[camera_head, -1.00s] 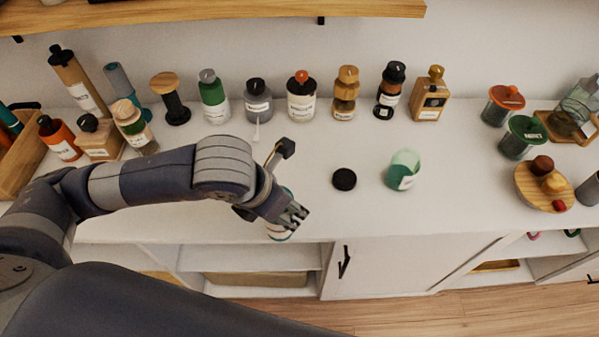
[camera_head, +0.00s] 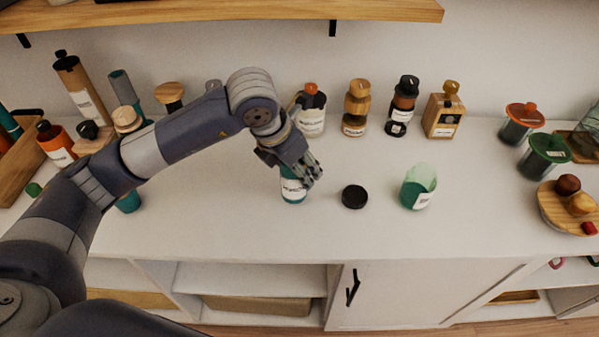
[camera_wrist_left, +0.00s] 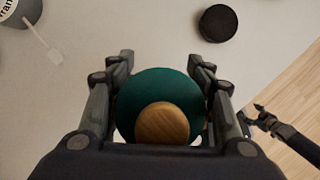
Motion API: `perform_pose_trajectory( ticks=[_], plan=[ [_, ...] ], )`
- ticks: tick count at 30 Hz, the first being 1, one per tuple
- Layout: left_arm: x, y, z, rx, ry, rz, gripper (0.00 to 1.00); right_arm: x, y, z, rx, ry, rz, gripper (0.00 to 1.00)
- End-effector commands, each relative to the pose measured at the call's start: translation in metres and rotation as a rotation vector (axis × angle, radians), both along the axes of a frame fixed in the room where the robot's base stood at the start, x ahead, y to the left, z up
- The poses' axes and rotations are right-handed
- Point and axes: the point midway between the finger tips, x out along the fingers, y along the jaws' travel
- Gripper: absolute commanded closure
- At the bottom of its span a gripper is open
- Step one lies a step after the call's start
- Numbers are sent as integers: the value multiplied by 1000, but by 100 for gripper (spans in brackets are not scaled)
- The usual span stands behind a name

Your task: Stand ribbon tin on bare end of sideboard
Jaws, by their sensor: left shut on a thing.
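My left gripper (camera_head: 304,174) is shut on a teal container with a white label (camera_head: 292,190). The label is too small to read, so I cannot tell whether this is the ribbon tin. In the left wrist view, the fingers (camera_wrist_left: 160,85) lie on both sides of its dark green round top (camera_wrist_left: 150,82), which has a wooden knob (camera_wrist_left: 162,123). The container looks upright, over or on the white sideboard top (camera_head: 240,225); I cannot tell whether its base touches.
A black disc (camera_head: 354,196) and a green translucent cup (camera_head: 418,187) stand just right of the held container. Several labelled bottles line the back, including a wooden one (camera_head: 443,112). A round wooden board with small items (camera_head: 553,218) is at right. The front middle is clear.

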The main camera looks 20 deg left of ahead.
Motion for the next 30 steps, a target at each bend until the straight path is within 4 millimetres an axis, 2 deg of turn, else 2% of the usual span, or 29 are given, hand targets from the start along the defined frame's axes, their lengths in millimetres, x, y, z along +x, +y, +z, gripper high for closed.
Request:
perform_pose_trajectory(
  ticks=[5, 13, 25, 26, 28, 30],
  plan=[
    [12, 2, -2, 0, 0, -1, 82, 0, -2, 0, -3, -1, 1, 32],
    [11, 2, -37, 1, 2, -1, 82, 1, -3, -17, -3, -2, 1, 32],
    [12, 2, -41, 0, 0, -1, 82, 1, -2, -20, -3, -2, 0, 32],
    [11, 2, -41, 1, 1, -1, 51, 1, -3, -20, -3, -2, 0, 32],
    [11, 2, -40, 1, 1, -1, 35, 1, -2, -18, -3, -2, 0, 32],
    [11, 2, -40, 1, 1, -1, 33, 1, -2, -18, -3, -2, 0, 32]
  ],
)
